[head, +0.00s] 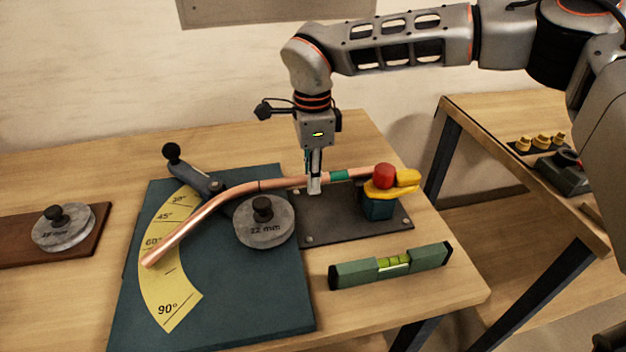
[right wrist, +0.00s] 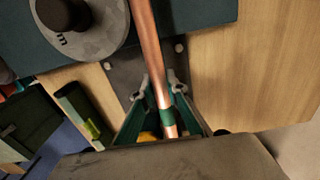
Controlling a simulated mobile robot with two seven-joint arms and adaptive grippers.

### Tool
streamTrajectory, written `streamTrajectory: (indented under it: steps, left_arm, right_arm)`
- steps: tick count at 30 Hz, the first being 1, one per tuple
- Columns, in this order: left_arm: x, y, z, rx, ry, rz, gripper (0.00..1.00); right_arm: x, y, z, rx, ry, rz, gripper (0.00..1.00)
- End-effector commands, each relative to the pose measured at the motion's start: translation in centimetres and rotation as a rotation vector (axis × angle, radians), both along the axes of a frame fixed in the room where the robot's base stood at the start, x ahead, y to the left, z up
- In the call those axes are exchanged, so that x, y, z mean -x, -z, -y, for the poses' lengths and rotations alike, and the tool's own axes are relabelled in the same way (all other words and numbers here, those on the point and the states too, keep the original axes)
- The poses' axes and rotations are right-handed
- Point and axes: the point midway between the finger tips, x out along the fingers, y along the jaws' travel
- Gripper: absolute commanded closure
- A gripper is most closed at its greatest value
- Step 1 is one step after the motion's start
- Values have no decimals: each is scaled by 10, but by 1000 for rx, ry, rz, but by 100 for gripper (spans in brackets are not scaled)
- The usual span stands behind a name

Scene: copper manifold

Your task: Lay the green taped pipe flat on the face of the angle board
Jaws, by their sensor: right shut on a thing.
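The copper pipe (head: 218,202) has a green tape band (head: 341,175) near its right end and bends down to the left across the angle board (head: 240,320). The board is dark teal with a yellow degree scale (head: 158,238). The pipe's free left end appears over the scale near 60°; whether it touches is unclear. My right gripper (head: 315,188) points down and is shut on the pipe left of the tape. In the right wrist view the pipe (right wrist: 149,40) runs between the fingers (right wrist: 162,92), with the tape (right wrist: 167,116) beyond them. My left gripper is not in view.
A 22 mm disc (head: 263,232) and a grey lever (head: 195,176) sit on the board. A vise with yellow jaws (head: 378,193) and a red knob (head: 384,176) stands by the pipe's right end. A green level (head: 392,267) lies in front. Another disc (head: 62,232) lies left.

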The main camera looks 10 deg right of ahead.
Motion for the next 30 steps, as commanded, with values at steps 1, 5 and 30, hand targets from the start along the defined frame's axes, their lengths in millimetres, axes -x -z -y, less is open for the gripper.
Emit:
streamTrajectory:
  steps: [1,5,30]
  left_arm:
    - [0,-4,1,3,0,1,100]
    - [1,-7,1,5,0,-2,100]
    - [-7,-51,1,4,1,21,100]
  right_arm:
    - [0,-6,0,-1,0,2,100]
    - [0,-14,0,-1,0,3,100]
    - [0,-57,-1,-1,0,0,100]
